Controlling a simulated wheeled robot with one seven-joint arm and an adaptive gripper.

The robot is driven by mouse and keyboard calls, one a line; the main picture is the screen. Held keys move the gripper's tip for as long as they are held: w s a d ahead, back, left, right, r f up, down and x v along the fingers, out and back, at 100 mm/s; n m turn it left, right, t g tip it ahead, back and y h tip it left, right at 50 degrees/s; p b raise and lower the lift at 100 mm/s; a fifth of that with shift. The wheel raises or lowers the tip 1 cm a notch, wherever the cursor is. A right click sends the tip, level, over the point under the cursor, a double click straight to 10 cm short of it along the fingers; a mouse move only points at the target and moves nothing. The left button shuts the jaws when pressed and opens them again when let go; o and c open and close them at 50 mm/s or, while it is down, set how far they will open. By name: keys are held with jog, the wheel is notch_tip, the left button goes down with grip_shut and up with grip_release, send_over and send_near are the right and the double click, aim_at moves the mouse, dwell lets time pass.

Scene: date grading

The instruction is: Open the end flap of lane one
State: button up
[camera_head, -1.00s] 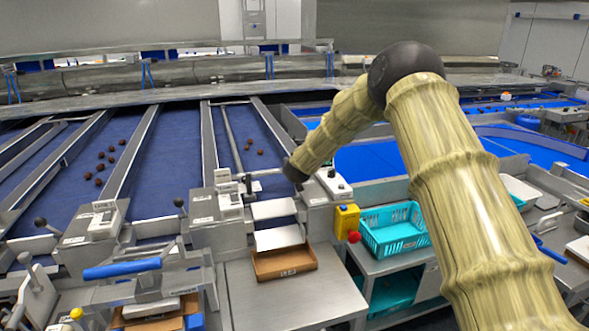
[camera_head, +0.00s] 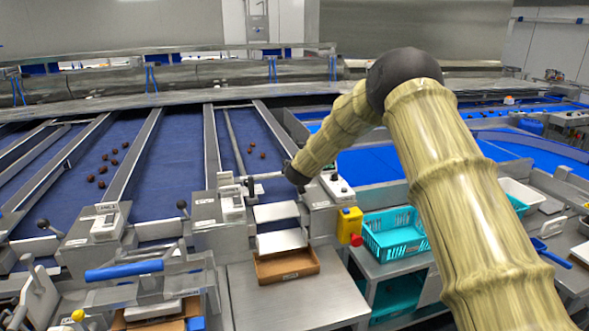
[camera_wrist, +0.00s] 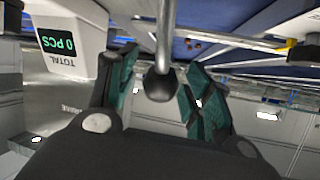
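In the wrist view a black ball knob (camera_wrist: 160,86) on a metal lever rod (camera_wrist: 165,35) sits between the two green-padded fingers of my gripper (camera_wrist: 161,70). The fingers stand apart, with a gap showing at the left of the knob; contact on the right is unclear. In the head view my arm's dark end (camera_head: 293,174) is at the right lane's end, beside a dark upright lever (camera_head: 250,187). Pale plates (camera_head: 277,212) lie below that lane end. I cannot tell which part is the flap, nor read the lane number.
A counter box (camera_wrist: 65,40) reading 0 PCS is close to the left finger. A brown tray (camera_head: 286,265) stands below the lane end. A yellow box with a red button (camera_head: 349,226) and a turquoise crate (camera_head: 396,233) are to the right. Dates (camera_head: 262,155) lie on the blue lane.

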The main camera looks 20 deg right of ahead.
jog(key=v, duration=1.2)
dwell(0.3)
